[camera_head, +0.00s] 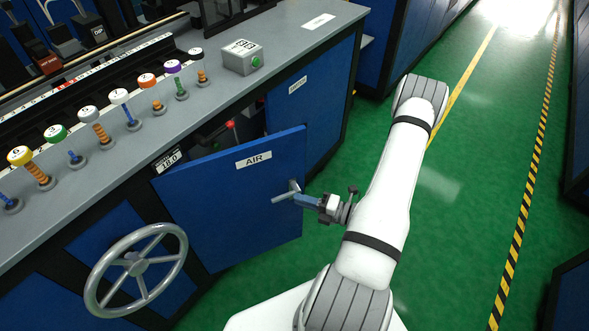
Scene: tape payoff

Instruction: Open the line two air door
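The blue air door (225,205), with a white "AIR" label, is partly open. Its right edge stands out from the cabinet front, and a dark gap shows above and behind it. A grey metal handle (283,197) sticks out near its right edge. My gripper (301,200) is at the handle from the right, its fingers at or very near the bar. The view is too small to tell whether the fingers are closed on it. A red knob (230,125) shows inside the opening.
A grey handwheel (136,264) stands left of the door. Several coloured knobs (120,97) and a grey box with a green button (243,57) sit on the counter. Another labelled blue panel (315,100) is behind the door. Green floor (460,190) is clear on the right.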

